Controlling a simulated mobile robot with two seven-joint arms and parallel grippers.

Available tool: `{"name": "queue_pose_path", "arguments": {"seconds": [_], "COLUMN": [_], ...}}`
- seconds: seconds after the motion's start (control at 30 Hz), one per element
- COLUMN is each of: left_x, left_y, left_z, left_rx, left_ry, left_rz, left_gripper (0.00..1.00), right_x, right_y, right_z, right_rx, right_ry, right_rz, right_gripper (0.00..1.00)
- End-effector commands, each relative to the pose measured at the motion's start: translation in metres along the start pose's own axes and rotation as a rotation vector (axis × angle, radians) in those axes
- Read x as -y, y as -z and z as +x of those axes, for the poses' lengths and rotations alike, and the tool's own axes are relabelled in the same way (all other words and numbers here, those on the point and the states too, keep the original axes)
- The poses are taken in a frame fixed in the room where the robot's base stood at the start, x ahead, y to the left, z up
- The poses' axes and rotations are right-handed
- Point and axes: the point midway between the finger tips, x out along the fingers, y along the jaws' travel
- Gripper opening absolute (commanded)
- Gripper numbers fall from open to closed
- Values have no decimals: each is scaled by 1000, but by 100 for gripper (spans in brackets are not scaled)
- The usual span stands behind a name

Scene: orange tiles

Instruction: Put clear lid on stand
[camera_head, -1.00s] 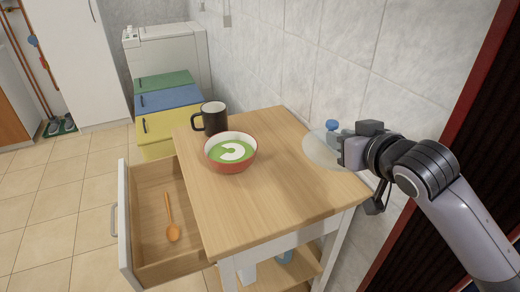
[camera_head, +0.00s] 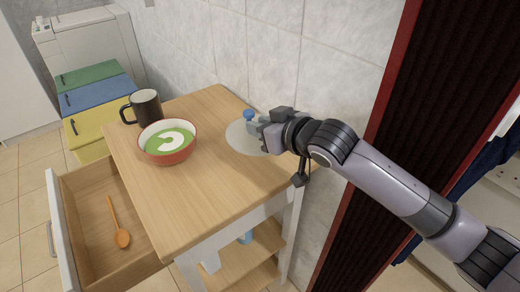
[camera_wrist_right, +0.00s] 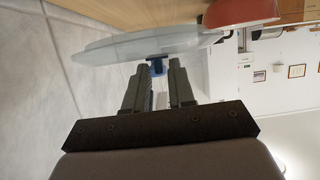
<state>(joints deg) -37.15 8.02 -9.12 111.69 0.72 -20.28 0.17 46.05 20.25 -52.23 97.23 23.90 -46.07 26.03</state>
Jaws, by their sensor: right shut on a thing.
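The clear lid (camera_head: 236,138) is a pale, see-through disc with a blue knob (camera_head: 248,115). My right gripper (camera_head: 260,127) is shut on the lid at its knob. In the right wrist view, the lid (camera_wrist_right: 115,49) lies just beyond the fingertips, with the blue knob (camera_wrist_right: 157,68) between them. The lid is over the back right part of the wooden stand's top (camera_head: 215,185), near the tiled wall. I cannot tell whether it touches the top. My left gripper is not in view.
A bowl (camera_head: 150,156) with green contents stands left of the lid, with a black mug (camera_head: 145,105) behind it. An open drawer (camera_head: 90,200) holding an orange spoon (camera_head: 119,228) sticks out at left. The front of the stand's top is clear.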

Motion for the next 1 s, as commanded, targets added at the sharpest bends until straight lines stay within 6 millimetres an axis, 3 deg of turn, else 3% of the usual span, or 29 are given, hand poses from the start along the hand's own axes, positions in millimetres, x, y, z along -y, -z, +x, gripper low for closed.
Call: {"name": "queue_pose_path", "arguments": {"seconds": [0.17,0.5,0.9,0.93,1.0], "left_x": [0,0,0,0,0], "left_y": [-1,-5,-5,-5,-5], "left_z": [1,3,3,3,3], "left_rx": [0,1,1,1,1], "left_ry": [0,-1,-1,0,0], "left_rz": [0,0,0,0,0], "left_gripper": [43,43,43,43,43], "right_x": [0,0,0,0,0], "right_y": [-13,-61,-66,-66,-66], "right_z": [6,25,27,27,27], "right_rx": [-1,0,-1,-1,-1], "right_ry": [0,0,0,0,0], "right_rz": [-1,0,-1,-1,-1], "right_gripper": [0,0,0,27,49]}}
